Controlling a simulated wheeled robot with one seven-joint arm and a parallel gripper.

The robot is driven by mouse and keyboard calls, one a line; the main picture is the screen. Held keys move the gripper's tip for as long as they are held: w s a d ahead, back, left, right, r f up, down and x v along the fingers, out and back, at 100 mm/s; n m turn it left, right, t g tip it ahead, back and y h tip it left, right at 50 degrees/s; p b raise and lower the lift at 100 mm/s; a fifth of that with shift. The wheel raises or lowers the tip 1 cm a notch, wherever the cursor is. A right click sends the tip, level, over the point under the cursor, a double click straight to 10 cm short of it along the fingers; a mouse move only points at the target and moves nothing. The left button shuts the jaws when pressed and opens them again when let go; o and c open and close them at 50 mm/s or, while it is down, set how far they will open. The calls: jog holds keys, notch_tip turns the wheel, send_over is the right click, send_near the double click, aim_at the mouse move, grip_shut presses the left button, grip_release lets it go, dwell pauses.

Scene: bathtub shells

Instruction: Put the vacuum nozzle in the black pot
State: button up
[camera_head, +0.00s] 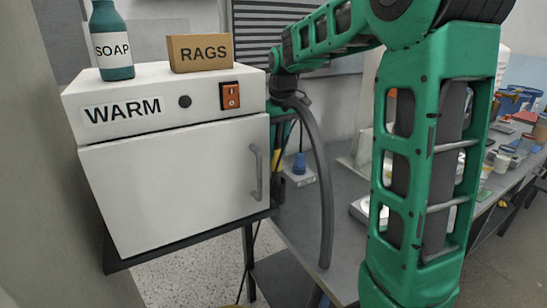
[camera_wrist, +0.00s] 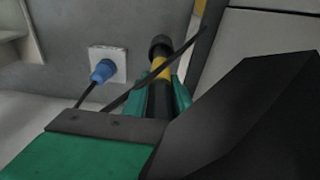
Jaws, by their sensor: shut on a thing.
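The vacuum nozzle, a dark tube with a yellow band, shows in the wrist view (camera_wrist: 160,68) between the green fingers of my gripper (camera_wrist: 168,98). My gripper is shut on it. In the head view my gripper (camera_head: 281,128) is at the right side of the white cabinet, and a yellow bit of the nozzle (camera_head: 277,157) shows below it. A grey hose (camera_head: 322,175) curves down from near my wrist. A big black shape covers the lower right of the wrist view. I cannot make out the black pot in either view.
The white WARM cabinet (camera_head: 175,190) stands close at the left, door shut, with a soap bottle (camera_head: 111,45) and a rags box (camera_head: 200,53) on top. A blue plug (camera_head: 299,164) sits in a wall socket. A cluttered bench (camera_head: 500,165) runs along the right.

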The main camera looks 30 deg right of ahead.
jog(key=shift+f, duration=1.25)
jog(key=o, duration=1)
jog(key=shift+o, duration=0.2)
notch_tip(320, 180, up, 12)
jog(key=s, duration=0.2)
jog(key=s+f+m, duration=0.2)
jog(key=s+f, duration=0.4)
jog(key=s, duration=0.4)
jog(key=s+d+f+m+g, duration=0.1)
jog(key=s+f, duration=0.4)
jog(key=s, duration=0.6)
jog(key=s+d+f+m, duration=0.1)
jog(key=s+f+m, duration=0.2)
jog(key=s+f, duration=0.3)
jog(key=s, duration=0.5)
jog(key=shift+f+g, duration=0.3)
jog(key=shift+g, duration=0.1)
